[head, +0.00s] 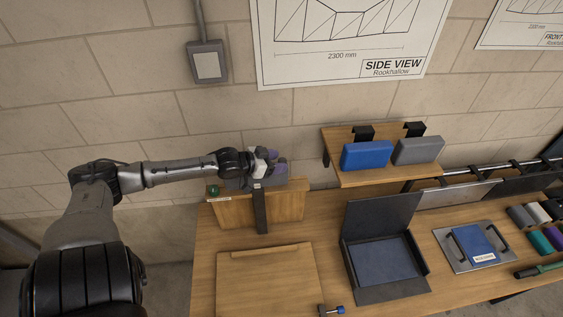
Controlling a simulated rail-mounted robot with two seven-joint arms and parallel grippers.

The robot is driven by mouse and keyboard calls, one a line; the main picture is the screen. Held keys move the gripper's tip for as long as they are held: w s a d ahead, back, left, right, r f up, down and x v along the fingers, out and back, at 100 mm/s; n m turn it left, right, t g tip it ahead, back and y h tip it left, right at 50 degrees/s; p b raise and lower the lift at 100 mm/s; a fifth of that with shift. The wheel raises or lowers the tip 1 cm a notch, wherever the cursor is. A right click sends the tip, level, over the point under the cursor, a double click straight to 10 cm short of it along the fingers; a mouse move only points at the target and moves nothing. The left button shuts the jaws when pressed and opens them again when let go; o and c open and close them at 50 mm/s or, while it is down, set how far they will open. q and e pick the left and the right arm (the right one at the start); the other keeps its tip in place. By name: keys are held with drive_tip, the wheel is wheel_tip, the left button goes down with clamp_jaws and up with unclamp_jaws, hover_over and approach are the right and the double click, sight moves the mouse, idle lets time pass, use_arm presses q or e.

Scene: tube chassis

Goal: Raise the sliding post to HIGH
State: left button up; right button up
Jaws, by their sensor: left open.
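A dark upright post (260,212), which looks like the sliding post, stands at the front of a wooden box-like stand (285,207) at the back left of the bench. A small pale mark shows near its top. No HIGH marking is readable. My right gripper is not in view.
A green knob (213,190) sits at the stand's left corner. A wooden board (268,284) lies in front. An open dark box (386,262) stands to the right. A wall shelf (350,176) holds blue and grey blocks. A tray (457,265) lies further right.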

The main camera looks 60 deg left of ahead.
use_arm(q)
drive_tip(key=shift+x, duration=1.05)
clamp_jaws()
